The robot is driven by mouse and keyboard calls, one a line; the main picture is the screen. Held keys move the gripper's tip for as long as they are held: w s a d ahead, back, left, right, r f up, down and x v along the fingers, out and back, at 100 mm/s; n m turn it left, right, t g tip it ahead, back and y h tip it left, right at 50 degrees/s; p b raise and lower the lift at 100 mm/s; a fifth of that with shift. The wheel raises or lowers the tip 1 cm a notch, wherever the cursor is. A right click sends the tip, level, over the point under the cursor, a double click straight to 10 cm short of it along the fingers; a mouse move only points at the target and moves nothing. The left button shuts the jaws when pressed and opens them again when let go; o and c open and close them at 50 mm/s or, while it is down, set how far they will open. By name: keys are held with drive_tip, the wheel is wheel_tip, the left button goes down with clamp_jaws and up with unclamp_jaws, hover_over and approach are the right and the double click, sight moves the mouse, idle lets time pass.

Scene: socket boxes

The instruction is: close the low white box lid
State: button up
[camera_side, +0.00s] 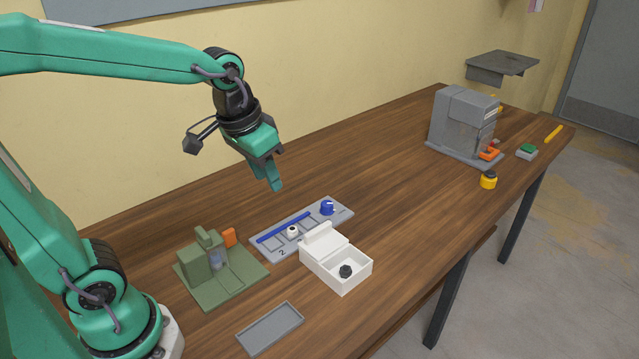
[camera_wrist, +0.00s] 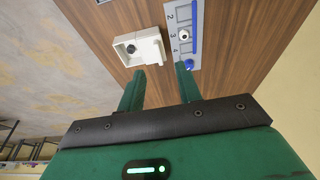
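The low white box (camera_side: 350,283) stands on the wooden table, and its lid (camera_side: 322,240) is open, raised at the back-left side.
A grey numbered tray (camera_side: 343,212) with a blue bar, white piece and blue knob lies behind the box. A green fixture (camera_side: 205,285) stands left, and a flat grey tray (camera_side: 270,328) lies in front. A grey machine (camera_side: 460,120) stands far right. Table right of the box is clear.

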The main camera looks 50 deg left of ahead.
sight(318, 228)
drive_tip(key=w+f+g, duration=0.1)
drive_tip(key=w+f, duration=0.2)
drive_tip(key=w+d+f+g, duration=0.1)
drive_tip(key=w+f, duration=0.1)
drive_tip(key=w, duration=0.2)
drive_tip(key=w+f+g, duration=0.1)
drive_tip(key=w+f, duration=0.2)
drive_tip(key=shift+w+d+f, duration=0.15)
drive_tip(key=shift+d+f, duration=0.15)
drive_tip(key=shift+d, duration=0.05)
drive_tip(key=shift+w+f, duration=0.3)
drive_tip(key=shift+f, duration=0.1)
drive_tip(key=shift+f, duration=3.9)
clamp_jaws()
